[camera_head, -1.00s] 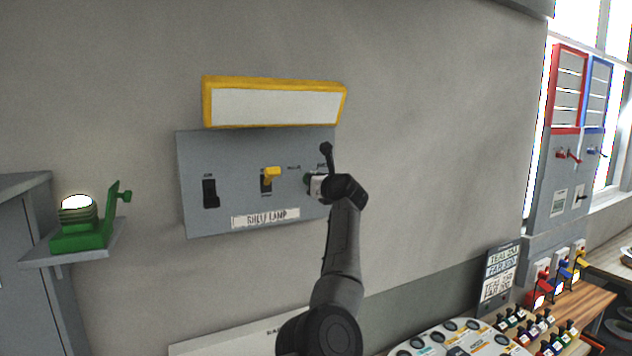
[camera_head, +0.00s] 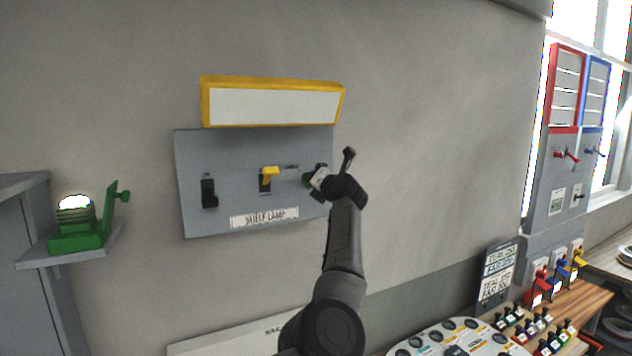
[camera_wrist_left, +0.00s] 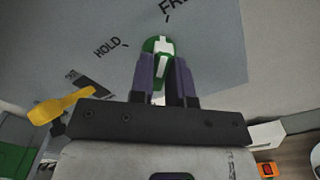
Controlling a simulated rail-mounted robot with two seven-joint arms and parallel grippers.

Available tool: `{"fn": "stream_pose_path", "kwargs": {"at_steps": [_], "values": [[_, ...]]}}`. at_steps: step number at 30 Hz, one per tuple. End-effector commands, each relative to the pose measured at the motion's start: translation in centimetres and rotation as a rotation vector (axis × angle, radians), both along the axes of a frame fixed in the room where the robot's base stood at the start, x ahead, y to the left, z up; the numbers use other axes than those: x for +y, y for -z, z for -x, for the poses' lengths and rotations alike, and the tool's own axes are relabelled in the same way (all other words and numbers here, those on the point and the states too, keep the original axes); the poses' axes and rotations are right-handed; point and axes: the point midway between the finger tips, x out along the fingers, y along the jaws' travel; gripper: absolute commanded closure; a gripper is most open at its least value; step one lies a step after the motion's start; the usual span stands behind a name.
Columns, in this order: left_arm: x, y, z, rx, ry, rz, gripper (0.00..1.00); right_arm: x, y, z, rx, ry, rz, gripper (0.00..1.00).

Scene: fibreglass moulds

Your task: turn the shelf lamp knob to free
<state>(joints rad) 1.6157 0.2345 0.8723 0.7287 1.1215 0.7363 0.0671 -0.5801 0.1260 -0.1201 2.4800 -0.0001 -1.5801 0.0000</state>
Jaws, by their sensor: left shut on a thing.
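The shelf lamp panel (camera_head: 235,150) is a grey plate on the wall, with a label reading SHELF LAMP. Its green knob (camera_head: 308,180) is at the right side, partly hidden by my left gripper (camera_head: 318,181). In the left wrist view the green knob (camera_wrist_left: 152,45) has a white pointer line and sits between the two fingers of my left gripper (camera_wrist_left: 163,75), which is shut on it. The pointer aims roughly at the tick by the partly cut-off FREE lettering (camera_wrist_left: 176,5); the HOLD lettering (camera_wrist_left: 108,47) is to its left. My right gripper is not in view.
A yellow lever (camera_head: 269,174) and a black switch (camera_head: 208,192) are left of the knob. A yellow-framed white lamp (camera_head: 273,106) is above the panel. A green device (camera_head: 78,228) stands on a small shelf at left. Bare wall is right of the panel.

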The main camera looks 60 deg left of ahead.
Motion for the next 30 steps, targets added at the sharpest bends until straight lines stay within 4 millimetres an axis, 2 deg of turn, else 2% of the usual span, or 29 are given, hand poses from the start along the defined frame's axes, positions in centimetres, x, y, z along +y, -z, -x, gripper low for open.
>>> {"fn": "stream_pose_path", "kwargs": {"at_steps": [19, 20, 27, 30], "values": [[-0.01, 0.03, -0.02, 0.045, -0.001, -0.005, 1.0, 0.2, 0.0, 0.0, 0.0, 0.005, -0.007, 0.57], [-0.01, 0.03, -0.02, 0.045, -0.001, -0.005, 0.81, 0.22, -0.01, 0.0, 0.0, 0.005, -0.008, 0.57], [0.0, 0.03, -0.02, 0.043, 0.0, -0.006, 0.58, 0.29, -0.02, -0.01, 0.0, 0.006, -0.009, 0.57], [0.0, 0.03, -0.01, 0.042, 0.0, -0.006, 0.57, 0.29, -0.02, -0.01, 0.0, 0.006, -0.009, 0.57]]}}
